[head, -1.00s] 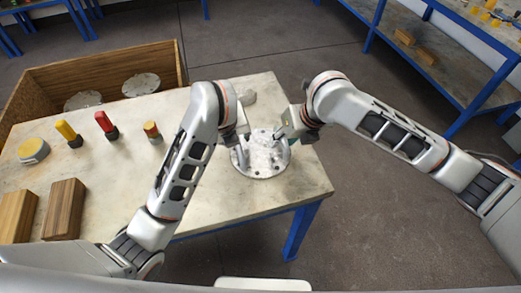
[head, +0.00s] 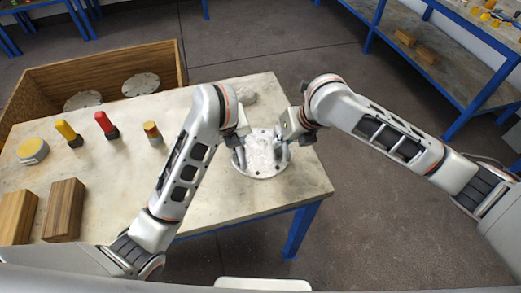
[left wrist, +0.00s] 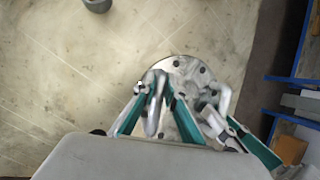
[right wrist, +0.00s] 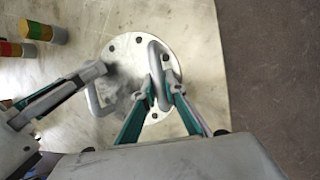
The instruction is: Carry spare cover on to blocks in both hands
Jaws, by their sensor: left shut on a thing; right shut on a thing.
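The spare cover (head: 262,168) is a round grey metal disc with holes around its rim and two upright loop handles. It is at the right part of the table, and I cannot tell whether it touches the top. My left gripper (head: 240,154) is shut on its left handle, which shows in the left wrist view (left wrist: 153,118). My right gripper (head: 281,148) is shut on its right handle, which shows in the right wrist view (right wrist: 157,65). Two brown wooden blocks (head: 63,209) (head: 17,215) lie apart from the cover at the table's front left.
Yellow and red-topped cylinders (head: 106,125) and a yellow round item (head: 32,151) stand on the table (head: 120,185) behind the blocks. A wooden crate (head: 110,65) with two discs is behind. The table's middle is mostly clear.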

